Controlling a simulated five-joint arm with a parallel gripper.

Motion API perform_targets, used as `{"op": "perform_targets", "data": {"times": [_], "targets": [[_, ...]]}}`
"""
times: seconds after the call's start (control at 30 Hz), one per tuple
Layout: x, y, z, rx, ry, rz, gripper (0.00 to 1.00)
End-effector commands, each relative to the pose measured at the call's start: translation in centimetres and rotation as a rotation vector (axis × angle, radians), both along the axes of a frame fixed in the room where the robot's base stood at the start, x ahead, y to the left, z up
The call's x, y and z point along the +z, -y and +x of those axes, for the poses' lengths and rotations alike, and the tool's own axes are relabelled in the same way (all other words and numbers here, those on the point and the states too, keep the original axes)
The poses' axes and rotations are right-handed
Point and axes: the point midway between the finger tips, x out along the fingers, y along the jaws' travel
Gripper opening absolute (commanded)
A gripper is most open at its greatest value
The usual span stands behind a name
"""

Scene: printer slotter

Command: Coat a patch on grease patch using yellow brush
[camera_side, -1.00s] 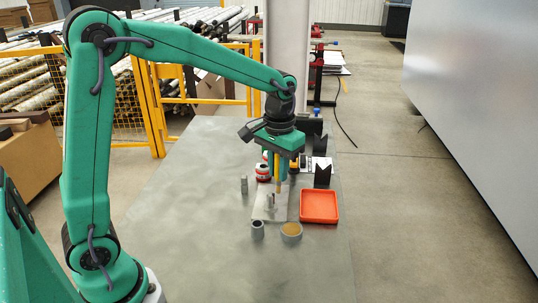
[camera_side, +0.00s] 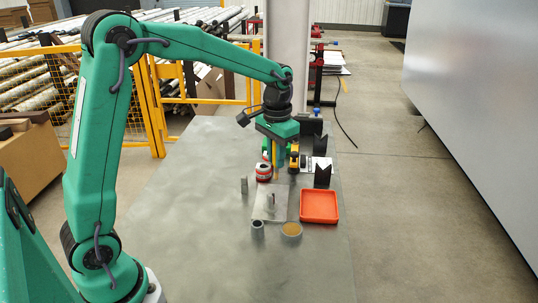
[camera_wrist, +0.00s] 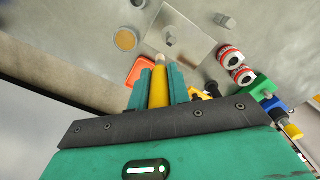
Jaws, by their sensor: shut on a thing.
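My gripper (camera_side: 277,163) is shut on the yellow brush (camera_wrist: 158,88), whose yellow handle stands between the two green fingers in the wrist view. In the side view the brush (camera_side: 275,156) points down behind the middle of a pale grey plate (camera_side: 279,211). The plate also shows in the wrist view (camera_wrist: 193,31). A small grey upright peg (camera_side: 270,201) stands on the plate. I cannot make out a grease patch or a coat on the plate. A round tin with brown contents (camera_side: 291,231) stands in front of the plate.
An orange-red tray (camera_side: 319,207) lies right of the plate. A grey cylinder (camera_side: 257,230) stands beside the tin, and a metal piece (camera_side: 244,185) left of the plate. Red-and-white cans (camera_side: 263,172) and a dark block (camera_side: 322,176) stand behind. The table's left side is clear.

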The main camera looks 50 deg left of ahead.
Motion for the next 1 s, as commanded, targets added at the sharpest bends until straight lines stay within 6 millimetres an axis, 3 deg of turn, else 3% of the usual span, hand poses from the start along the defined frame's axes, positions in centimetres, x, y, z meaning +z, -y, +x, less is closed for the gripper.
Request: {"op": "perform_targets", "data": {"times": [0.2, 0.4, 0.6, 1.0], "targets": [[-1.9, -2.8, 3.4, 0.002, -0.002, 0.000, 0.00], [-3.3, -4.9, 5.5, 0.001, 0.000, 0.000, 0.00], [-4.0, -5.9, 6.4, -0.001, 0.000, 0.000, 0.00], [-5.0, -6.0, 6.5, -0.002, -0.001, 0.000, 0.00]]}}
